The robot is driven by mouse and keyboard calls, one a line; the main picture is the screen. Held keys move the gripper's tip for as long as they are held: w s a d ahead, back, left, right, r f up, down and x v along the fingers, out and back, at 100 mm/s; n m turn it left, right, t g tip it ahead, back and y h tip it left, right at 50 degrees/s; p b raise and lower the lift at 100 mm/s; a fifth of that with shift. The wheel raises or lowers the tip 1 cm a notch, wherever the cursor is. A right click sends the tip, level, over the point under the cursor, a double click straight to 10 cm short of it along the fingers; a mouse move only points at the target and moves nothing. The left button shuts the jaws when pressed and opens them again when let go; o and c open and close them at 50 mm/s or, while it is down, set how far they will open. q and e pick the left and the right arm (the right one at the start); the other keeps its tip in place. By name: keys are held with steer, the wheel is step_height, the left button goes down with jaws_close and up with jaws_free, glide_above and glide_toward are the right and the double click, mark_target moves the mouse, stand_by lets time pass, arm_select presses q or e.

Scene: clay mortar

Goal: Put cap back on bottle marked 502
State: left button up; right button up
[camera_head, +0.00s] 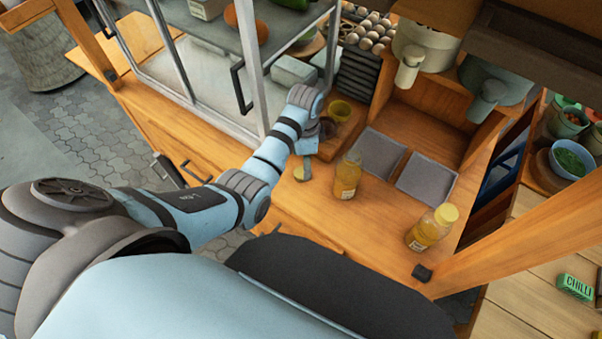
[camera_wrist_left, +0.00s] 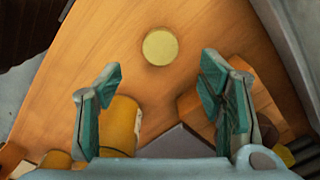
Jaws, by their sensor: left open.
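A round yellow cap (camera_head: 301,173) lies flat on the wooden counter near its front edge. It also shows in the left wrist view (camera_wrist_left: 160,46), beyond my fingertips. A bottle with yellow contents and no visible cap (camera_head: 346,178) stands upright to the right of it. A second bottle (camera_head: 428,232), with a yellow cap on, stands further right. Their labels are too small to read. My left gripper (camera_head: 306,148) is above the counter close to the loose cap. In the left wrist view its fingers (camera_wrist_left: 160,85) are spread and empty. My right gripper is not seen.
Two grey square trays (camera_head: 427,180) are set in the counter behind the bottles. A glass case (camera_head: 205,70) stands to the left. A small yellow bowl (camera_head: 341,110) is behind my gripper. Dispensers (camera_head: 486,86) hang at the back right.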

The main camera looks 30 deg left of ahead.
mark_target(301, 172)
arm_select(q)
steer(key=f, duration=0.3)
steer(key=f+b, duration=0.1)
steer(key=f, duration=0.1)
steer(key=shift+s+a+f, duration=0.15)
steer(key=shift+s+a, duration=0.1)
steer(key=shift+a, duration=0.1)
steer(key=c, duration=0.8)
